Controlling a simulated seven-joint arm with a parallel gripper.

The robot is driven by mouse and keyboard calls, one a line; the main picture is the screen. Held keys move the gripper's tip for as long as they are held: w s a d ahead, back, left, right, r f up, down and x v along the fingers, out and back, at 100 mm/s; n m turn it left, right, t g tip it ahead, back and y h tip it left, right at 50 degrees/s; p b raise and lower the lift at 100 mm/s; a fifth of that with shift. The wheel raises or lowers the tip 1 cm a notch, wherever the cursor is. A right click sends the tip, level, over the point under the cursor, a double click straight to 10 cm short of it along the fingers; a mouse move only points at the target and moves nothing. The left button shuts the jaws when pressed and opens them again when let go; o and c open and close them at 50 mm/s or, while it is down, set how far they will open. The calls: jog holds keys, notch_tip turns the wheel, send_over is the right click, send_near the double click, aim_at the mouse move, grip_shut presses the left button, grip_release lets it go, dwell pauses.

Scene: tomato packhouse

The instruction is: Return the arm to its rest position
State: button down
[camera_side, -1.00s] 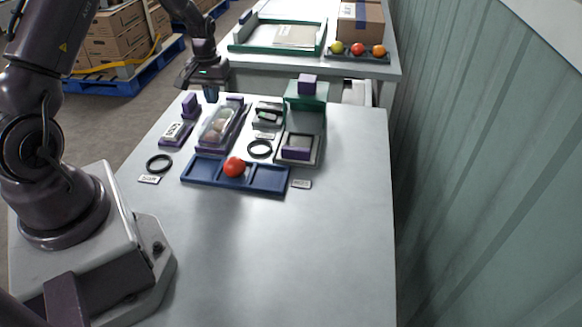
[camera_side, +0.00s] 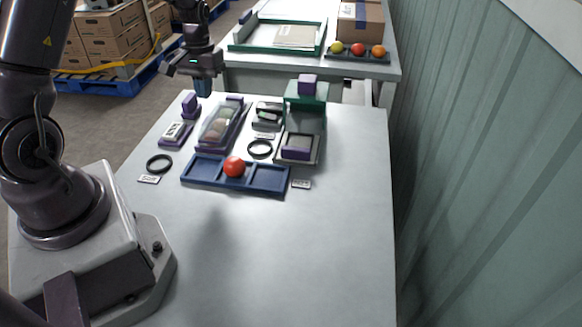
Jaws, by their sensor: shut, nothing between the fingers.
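My gripper (camera_side: 203,90) points down above the far left part of the grey table (camera_side: 300,245), with its fingers closed together and nothing held. It hangs just above and right of a small purple block (camera_side: 190,103) in the picture. My arm reaches in from the left edge, and part of it is cut off at the top of the view.
A blue tray (camera_side: 268,181) holds a red tomato. A second table (camera_side: 232,70) stands behind. The near tabletop is clear; a green wall (camera_side: 480,170) borders the right.

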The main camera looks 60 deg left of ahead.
jog(key=s+d+r+m+t, duration=0.3)
jog(key=s+d+r, duration=0.3)
jog(key=d+r, duration=0.4)
jog(key=s+d+r+m+t, duration=0.3)
jog(key=s+d+r+m, duration=0.2)
jog(key=d+r, duration=0.5)
jog(key=s+d, duration=0.1)
jog(key=d, duration=0.2)
jog(key=shift+s+d+r+y, duration=0.15)
jog(key=shift+r+y, duration=0.15)
jog(key=shift+r, duration=0.1)
